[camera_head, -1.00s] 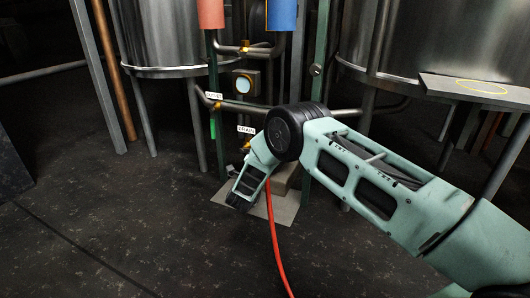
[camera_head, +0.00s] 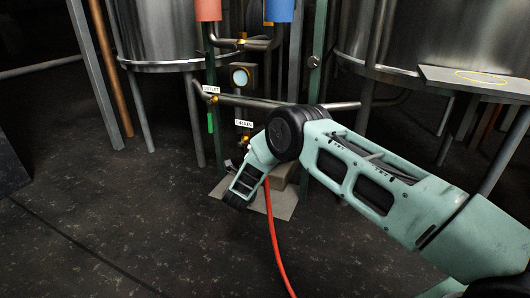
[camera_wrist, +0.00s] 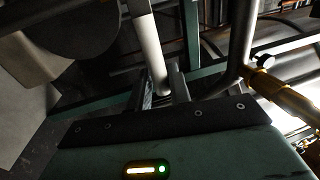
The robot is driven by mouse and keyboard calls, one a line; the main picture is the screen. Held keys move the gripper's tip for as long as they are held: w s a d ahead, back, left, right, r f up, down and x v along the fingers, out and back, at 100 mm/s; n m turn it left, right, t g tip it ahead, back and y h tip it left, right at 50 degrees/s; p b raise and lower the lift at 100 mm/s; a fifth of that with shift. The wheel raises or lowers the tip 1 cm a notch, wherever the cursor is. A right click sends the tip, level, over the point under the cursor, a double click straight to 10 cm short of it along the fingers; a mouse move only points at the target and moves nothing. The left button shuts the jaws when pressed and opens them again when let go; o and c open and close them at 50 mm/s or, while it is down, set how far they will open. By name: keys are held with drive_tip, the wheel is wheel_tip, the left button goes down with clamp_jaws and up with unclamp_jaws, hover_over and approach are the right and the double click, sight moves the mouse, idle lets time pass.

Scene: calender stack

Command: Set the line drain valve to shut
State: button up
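The drain label (camera_head: 244,123) hangs on the pipework in the head view. Just under it is a small brass-coloured valve body (camera_head: 246,138), partly hidden by my arm. I cannot make out its handle position. My wrist is in front of and below the valve, and its dark end hides my fingers in the head view. In the wrist view, my gripper (camera_wrist: 163,88) shows two short fingers apart beyond the dark palm edge. A pale tube (camera_wrist: 150,45) runs down toward the gap between them; I cannot tell whether it touches them.
An outlet label (camera_head: 211,90) and green handle (camera_head: 211,123) are left of the drain. A red hose (camera_head: 273,235) runs down to the floor. Steel tanks (camera_head: 165,35) stand behind on legs. A yellow pipe (camera_wrist: 285,98) lies right in the wrist view. Floor at left is clear.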

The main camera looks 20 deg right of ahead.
drive_tip(key=shift+o, duration=0.9)
drive_tip(key=shift+s+a, duration=0.15)
drive_tip(key=p+v, duration=0.7)
drive_tip(key=v, duration=1)
